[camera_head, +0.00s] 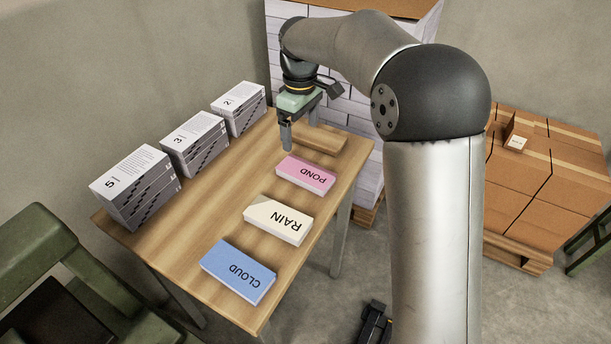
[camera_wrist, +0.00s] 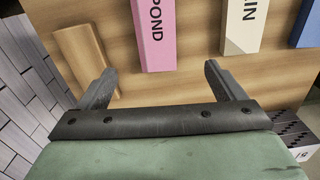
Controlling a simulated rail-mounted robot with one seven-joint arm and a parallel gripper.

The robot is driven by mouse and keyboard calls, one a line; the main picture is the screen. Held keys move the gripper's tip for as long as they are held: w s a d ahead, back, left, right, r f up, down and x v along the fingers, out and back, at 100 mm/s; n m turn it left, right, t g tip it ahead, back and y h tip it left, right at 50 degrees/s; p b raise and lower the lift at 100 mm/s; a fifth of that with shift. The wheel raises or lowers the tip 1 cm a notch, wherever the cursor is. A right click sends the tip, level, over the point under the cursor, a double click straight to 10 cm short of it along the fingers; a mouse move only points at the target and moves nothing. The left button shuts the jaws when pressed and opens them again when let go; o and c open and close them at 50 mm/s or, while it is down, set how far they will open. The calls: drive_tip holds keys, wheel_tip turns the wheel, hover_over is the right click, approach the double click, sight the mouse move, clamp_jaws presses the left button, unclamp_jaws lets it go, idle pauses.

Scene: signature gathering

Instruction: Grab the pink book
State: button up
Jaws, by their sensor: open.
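The pink book (camera_head: 306,174), marked POND, lies flat on the wooden table near its right edge. It also shows in the wrist view (camera_wrist: 154,38), where its near end lies ahead of and between my finger tips, with its far part cut off by the top of the frame. My gripper (camera_head: 300,136) is open and empty. It is above the table at the far side of the pink book, pointing down. In the wrist view my two fingers (camera_wrist: 159,76) stand wide apart, and the book is not between them.
The cream RAIN book (camera_head: 278,221) and the blue CLOUD book (camera_head: 238,271) lie in a row nearer the camera. A wooden block (camera_head: 318,136) lies just beyond the pink book. White brick-patterned stack (camera_head: 345,110) stands behind.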

hover_over(306, 171)
drive_tip(key=a, duration=0.1)
wheel_tip(306, 171, down, 8)
drive_tip(key=shift+r, duration=0.15)
drive_tip(key=f, duration=0.2)
drive_tip(key=d+f+p, duration=0.1)
drive_tip(key=f, duration=0.1)
drive_tip(key=shift+f, duration=0.8)
drive_tip(key=c, duration=1.2)
